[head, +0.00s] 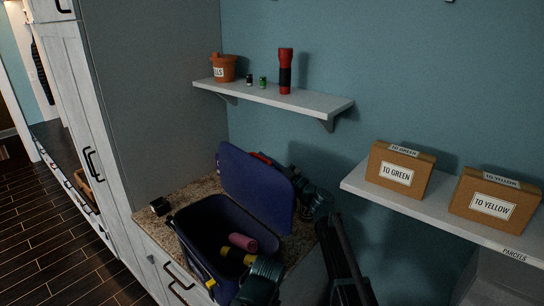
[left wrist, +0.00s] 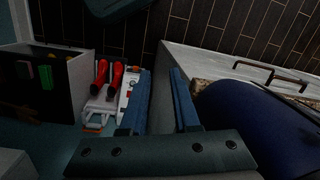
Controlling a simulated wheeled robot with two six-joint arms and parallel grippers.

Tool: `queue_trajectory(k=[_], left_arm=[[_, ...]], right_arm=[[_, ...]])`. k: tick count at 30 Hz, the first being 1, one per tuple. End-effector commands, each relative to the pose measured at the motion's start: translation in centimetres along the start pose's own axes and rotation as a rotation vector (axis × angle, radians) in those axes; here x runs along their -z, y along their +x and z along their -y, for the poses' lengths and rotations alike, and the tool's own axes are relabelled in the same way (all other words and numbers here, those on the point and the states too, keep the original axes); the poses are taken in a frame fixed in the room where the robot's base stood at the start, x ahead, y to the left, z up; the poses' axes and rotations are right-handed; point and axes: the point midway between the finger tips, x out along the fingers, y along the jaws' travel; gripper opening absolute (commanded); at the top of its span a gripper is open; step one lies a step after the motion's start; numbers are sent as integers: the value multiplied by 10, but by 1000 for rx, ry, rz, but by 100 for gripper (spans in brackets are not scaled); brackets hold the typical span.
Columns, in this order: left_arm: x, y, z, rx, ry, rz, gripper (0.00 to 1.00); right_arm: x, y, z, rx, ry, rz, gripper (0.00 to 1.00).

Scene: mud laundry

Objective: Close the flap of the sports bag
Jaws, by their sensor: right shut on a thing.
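The dark blue sports bag (head: 200,232) stands on the speckled counter with its mouth open. Its flap (head: 255,185) stands raised at the back, leaning up towards the wall. A pink roll (head: 243,242) and a yellow and black thing (head: 231,257) lie inside. My right gripper (head: 268,162) is at the flap's upper back edge, shut on the flap; its fingers are partly hidden behind it. My left gripper (left wrist: 161,82) is open and empty in the left wrist view, beside the cabinet front; the blue bag's side (left wrist: 235,115) is to its right.
A wall shelf (head: 290,97) above holds a flowerpot, small batteries and a red flashlight. A right shelf (head: 440,205) carries two parcel boxes. A small black object (head: 160,206) sits on the counter's left.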

Motion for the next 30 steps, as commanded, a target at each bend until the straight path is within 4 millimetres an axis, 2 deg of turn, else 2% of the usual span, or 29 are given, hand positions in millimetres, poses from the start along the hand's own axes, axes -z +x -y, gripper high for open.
queue_trajectory(k=[1,3,12,19,30], left_arm=[[0,-6,1,0,0,0,30],[0,-9,1,0,0,0,30],[-1,-14,1,0,1,0,30],[-1,-17,2,0,1,0,30],[-1,-18,2,0,1,0,30]], right_arm=[[10,2,9,22,-33,1,0],[15,3,17,33,-60,2,0],[30,11,41,54,-116,5,0],[34,13,50,74,-168,7,0],[34,14,50,77,-180,6,0]])
